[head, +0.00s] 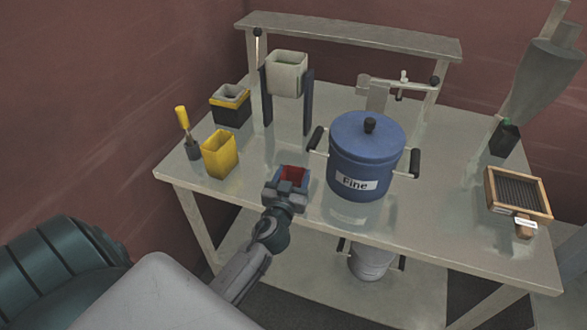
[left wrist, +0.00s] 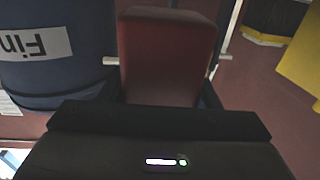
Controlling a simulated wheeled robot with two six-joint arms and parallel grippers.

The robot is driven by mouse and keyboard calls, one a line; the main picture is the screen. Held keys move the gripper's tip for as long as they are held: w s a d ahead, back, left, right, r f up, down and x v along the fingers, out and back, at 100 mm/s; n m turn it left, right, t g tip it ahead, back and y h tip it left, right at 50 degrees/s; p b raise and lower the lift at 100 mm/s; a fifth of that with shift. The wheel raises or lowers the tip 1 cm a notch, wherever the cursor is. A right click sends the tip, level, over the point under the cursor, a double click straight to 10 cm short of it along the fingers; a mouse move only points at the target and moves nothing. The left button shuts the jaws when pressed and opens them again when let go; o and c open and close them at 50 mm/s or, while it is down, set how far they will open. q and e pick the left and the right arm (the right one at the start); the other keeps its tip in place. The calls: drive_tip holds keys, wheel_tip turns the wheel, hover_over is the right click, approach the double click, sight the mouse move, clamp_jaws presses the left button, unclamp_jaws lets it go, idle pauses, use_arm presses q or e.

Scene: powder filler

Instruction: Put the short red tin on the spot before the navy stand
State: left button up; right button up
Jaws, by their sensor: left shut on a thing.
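The short red tin (head: 292,173) is an open-topped, square tin, held upright at the front edge of the table. My left gripper (head: 286,188) is shut on it. In the left wrist view the tin's red wall (left wrist: 170,62) stands between the fingers. The navy stand (head: 308,103) has two upright posts and carries a pale square hopper (head: 287,74), behind the held tin. The spot before the stand cannot be made out as a mark. Whether the tin touches the table is unclear. My right gripper is not in view.
A blue pot labelled Fine (head: 366,160) stands close right of the tin, its left handle towards it. A yellow tin (head: 219,154) stands to the left, with a yellow-handled tool (head: 183,122) beyond. A wooden-framed tray (head: 518,194) lies far right. The table (head: 250,125) is bare before the stand.

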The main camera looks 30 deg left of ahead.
sight(293, 168)
use_arm(q)
drive_tip(key=x, duration=0.2)
drive_tip(key=shift+w+a, duration=0.2)
drive_tip(key=shift+a, duration=0.15)
drive_tip(key=shift+w+a+p, duration=0.25)
drive_tip(key=shift+w+p, duration=0.2)
drive_tip(key=shift+p, duration=0.05)
drive_tip(key=f, duration=0.3)
drive_tip(key=shift+w+a+f+b, duration=0.15)
drive_tip(key=shift+w+f+b, duration=0.05)
drive_tip(key=shift+b, duration=0.1)
drive_tip(key=shift+s, duration=0.1)
drive_tip(key=shift+f, duration=0.2)
drive_tip(key=o, duration=1.1)
drive_tip(key=shift+r, duration=0.1)
